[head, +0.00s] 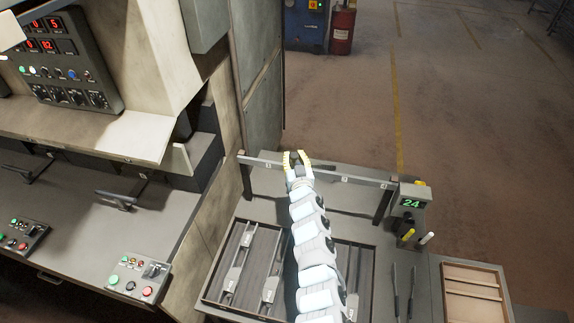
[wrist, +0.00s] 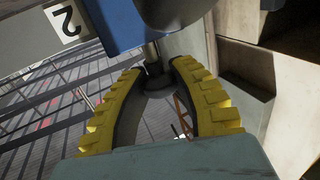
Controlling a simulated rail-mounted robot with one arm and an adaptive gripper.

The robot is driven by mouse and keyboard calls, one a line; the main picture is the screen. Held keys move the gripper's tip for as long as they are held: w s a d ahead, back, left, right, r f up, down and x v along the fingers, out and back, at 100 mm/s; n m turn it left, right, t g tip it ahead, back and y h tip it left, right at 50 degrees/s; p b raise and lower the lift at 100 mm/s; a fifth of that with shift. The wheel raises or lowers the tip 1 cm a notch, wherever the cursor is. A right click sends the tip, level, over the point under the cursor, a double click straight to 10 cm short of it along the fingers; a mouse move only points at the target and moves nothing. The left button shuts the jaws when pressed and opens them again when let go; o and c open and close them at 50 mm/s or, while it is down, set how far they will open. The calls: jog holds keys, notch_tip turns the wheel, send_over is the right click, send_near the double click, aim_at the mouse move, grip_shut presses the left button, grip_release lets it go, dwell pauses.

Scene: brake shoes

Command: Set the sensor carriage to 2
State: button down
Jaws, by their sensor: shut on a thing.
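A grey rail (head: 368,182) runs across the back of the bench, with small white number plates along it. My gripper (head: 295,155) is at the rail, left of its middle, and hides that stretch in the head view. In the wrist view, my gripper's yellow ribbed fingers (wrist: 156,76) are closed around a dark knob on a short stem under a blue block, which looks like the sensor carriage (wrist: 108,22). The carriage's exact alignment with the plate cannot be told.
A grey post with a green "24" display (head: 411,204) stands at the rail's right end. Trays with brake shoes (head: 238,262) lie below my arm. A tall machine cabinet (head: 255,85) stands close on the left. A wooden tray (head: 455,296) lies at the right.

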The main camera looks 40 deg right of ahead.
jog(key=shift+w+a+r, duration=0.1)
jog(key=shift+w+r, duration=0.05)
jog(key=shift+r, duration=0.3)
jog(key=c, duration=0.8)
grip_release()
jog(key=shift+f, duration=0.2)
jog(key=shift+s, duration=0.2)
